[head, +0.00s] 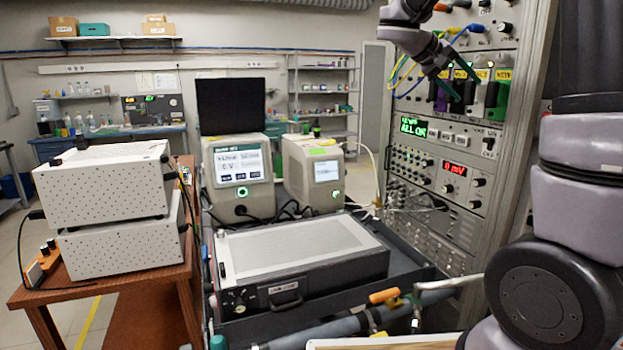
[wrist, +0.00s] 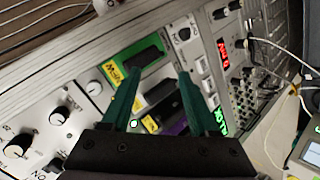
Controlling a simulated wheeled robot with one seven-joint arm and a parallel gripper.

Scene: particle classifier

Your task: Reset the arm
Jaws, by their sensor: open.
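My gripper (head: 457,94) is at the upper right in the head view, in front of the instrument rack (head: 545,95). In the wrist view its two green fingers (wrist: 159,76) are spread apart with nothing held between them. They point at a row of modules with black handles and yellow labels. A green-faced module (wrist: 137,66) shows beyond the fingertips, and it is at the right of the row in the head view (head: 497,98). I cannot tell whether the fingertips touch any module.
The rack also holds a green "ALL OK" display (head: 413,127), a red readout (head: 454,169), knobs, and yellow and blue cables near my gripper. Two benchtop instruments (head: 238,172) and a large grey case (head: 300,250) stand left of the rack. White perforated boxes (head: 105,185) sit on a wooden cart.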

